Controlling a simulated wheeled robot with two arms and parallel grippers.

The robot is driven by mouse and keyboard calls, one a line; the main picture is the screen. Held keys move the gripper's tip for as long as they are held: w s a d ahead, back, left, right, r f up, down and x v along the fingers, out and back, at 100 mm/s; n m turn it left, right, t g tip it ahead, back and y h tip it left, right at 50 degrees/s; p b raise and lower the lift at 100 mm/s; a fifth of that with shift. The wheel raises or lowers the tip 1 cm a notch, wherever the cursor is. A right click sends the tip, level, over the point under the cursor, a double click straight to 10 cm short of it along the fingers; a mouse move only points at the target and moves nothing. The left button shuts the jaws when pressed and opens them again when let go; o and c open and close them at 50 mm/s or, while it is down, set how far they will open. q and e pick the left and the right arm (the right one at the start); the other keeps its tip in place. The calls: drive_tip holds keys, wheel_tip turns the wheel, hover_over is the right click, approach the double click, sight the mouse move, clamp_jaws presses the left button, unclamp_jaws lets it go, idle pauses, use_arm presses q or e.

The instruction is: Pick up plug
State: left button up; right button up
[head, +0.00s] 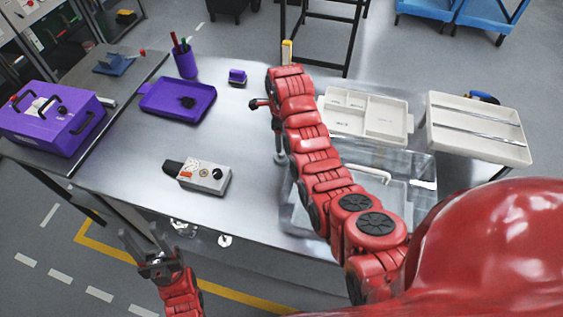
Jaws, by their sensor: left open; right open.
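I cannot tell for sure which thing is the plug. My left gripper (140,235) is open and empty, low at the front left, apart from the table's front edge and well short of the tray. My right arm (318,160) reaches across the table's middle.
A grey box (205,178) with a black end lies near the table's front. A purple toolbox (50,120), a purple pen cup (185,63) and a small purple block (237,77) stand around. White divided trays (365,114) and a clear bin (408,190) are at right.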

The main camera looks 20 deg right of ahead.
sight(281, 156)
drive_tip(key=shift+s+f, duration=0.15)
drive_tip(key=shift+f, duration=0.45)
drive_tip(key=shift+a, duration=0.1)
wheel_tip(281, 156, down, 3)
drive_tip(key=p, duration=0.3)
drive_tip(key=shift+f, duration=0.2)
drive_tip(key=shift+f+p, duration=0.35)
drive_tip(key=shift+f, duration=0.6)
clamp_jaws()
